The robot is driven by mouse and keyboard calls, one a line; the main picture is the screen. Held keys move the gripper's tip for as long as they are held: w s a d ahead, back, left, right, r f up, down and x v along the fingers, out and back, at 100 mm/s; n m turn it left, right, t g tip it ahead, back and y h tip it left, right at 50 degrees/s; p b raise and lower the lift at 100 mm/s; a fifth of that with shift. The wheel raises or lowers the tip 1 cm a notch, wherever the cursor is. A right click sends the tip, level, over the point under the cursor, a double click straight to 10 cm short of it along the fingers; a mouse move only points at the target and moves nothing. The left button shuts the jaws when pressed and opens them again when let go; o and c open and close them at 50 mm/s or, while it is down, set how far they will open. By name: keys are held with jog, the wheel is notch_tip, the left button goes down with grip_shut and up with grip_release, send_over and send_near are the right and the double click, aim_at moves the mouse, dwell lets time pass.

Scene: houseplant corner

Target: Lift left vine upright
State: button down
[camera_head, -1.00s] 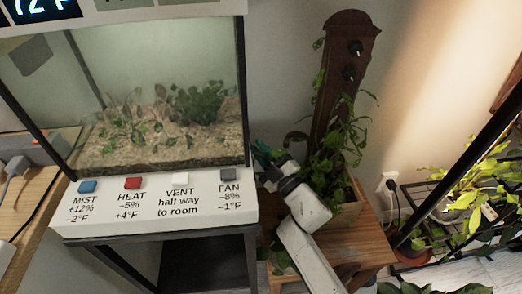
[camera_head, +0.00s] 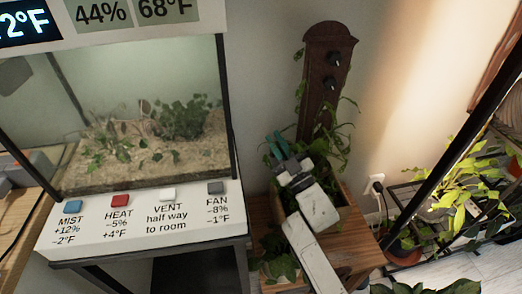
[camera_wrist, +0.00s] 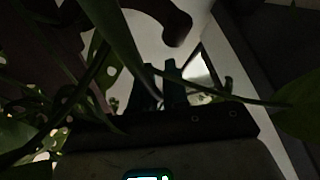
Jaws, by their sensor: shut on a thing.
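A dark wooden board (camera_head: 321,80) with two black knobs (camera_head: 336,58) stands upright in a planter (camera_head: 341,211). A thin green vine (camera_head: 299,90) shows along the board's left edge, and leafy stems (camera_head: 345,135) hang on its right. My gripper (camera_head: 277,145) is at the board's lower left, its teal fingers close together. In the wrist view the fingers (camera_wrist: 163,85) are shut, and a green stem (camera_wrist: 235,100) runs across beside them. The left vine appears to be in the jaws, but the grip point is dark and partly hidden by leaves. My arm hides part of the planter.
A terrarium (camera_head: 150,110) with blue, red, white and grey buttons (camera_head: 120,200) stands to the left. A brown hook (camera_wrist: 178,25) is near the fingers in the wrist view. A wooden stand (camera_head: 350,240) bears the planter. A potted plant (camera_head: 465,185) is at the right.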

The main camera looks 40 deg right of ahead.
jog(key=shift+s+d+r+m+h, duration=0.25)
jog(key=shift+s+d+m+h, duration=0.3)
jog(key=shift+d+m, duration=0.2)
jog(key=shift+s+d+r+m+h, duration=0.2)
jog(key=shift+s+d+m+h, duration=0.25)
jog(key=shift+d+m, duration=0.25)
jog(key=shift+s+d+r+m+h, duration=0.25)
jog(key=shift+s+d+m+h, duration=0.2)
jog(key=shift+d+m+h, duration=0.25)
jog(key=c, duration=1.2)
grip_release()
jog(key=shift+d+r, duration=0.1)
jog(key=shift+s, duration=0.1)
